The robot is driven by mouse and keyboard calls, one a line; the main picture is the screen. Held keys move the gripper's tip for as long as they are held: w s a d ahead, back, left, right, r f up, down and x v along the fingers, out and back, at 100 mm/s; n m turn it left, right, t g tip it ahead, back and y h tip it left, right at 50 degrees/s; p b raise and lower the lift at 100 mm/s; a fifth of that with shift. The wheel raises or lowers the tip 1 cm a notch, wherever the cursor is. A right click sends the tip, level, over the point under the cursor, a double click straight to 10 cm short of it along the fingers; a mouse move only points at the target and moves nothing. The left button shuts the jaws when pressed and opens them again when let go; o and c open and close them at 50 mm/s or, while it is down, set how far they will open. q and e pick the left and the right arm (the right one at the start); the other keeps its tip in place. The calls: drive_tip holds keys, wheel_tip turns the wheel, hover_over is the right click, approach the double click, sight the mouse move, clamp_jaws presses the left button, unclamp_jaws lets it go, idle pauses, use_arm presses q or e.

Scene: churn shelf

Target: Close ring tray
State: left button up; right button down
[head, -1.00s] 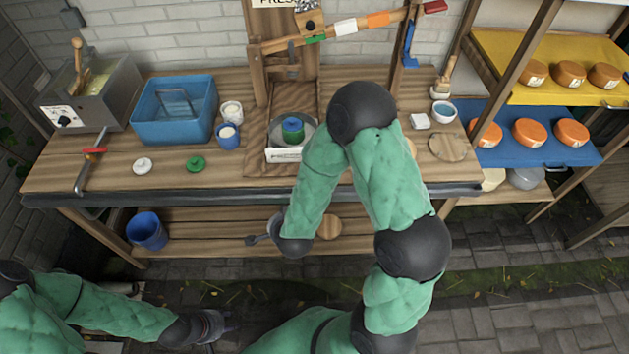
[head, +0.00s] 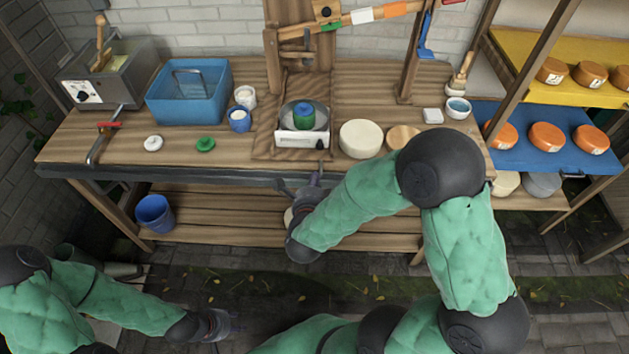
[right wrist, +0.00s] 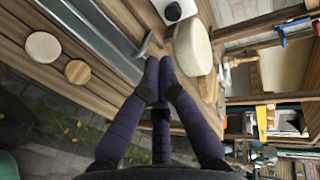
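A white tray-like unit with a dark round knob (head: 302,138) sits under the wooden press at the middle of the bench. The knobbed white front also shows at the top of the right wrist view (right wrist: 174,11). My right gripper (head: 316,178) is at the bench's front edge, below this unit. In the right wrist view its fingertips (right wrist: 160,63) are together with nothing seen between them. My left gripper (head: 228,324) hangs low at the left, away from the bench; its fingers are too small to judge.
A pale cheese wheel (head: 361,139) stands right of the press, with a wooden disc (head: 402,137) beside it. A grey metal piece (right wrist: 146,43) lies near my right fingertips. Blue tub (head: 188,105), small pots and lids occupy the bench's left. Cheese shelves stand at right.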

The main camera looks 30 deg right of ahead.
drive_tip(key=b+x, duration=0.2)
drive_tip(key=x, duration=0.7)
drive_tip(key=shift+w+d+r+b, duration=0.1)
drive_tip(key=shift+w+r+b, duration=0.05)
drive_tip(key=shift+b, duration=0.2)
drive_tip(key=shift+w+d, duration=0.5)
drive_tip(key=shift+w, duration=0.3)
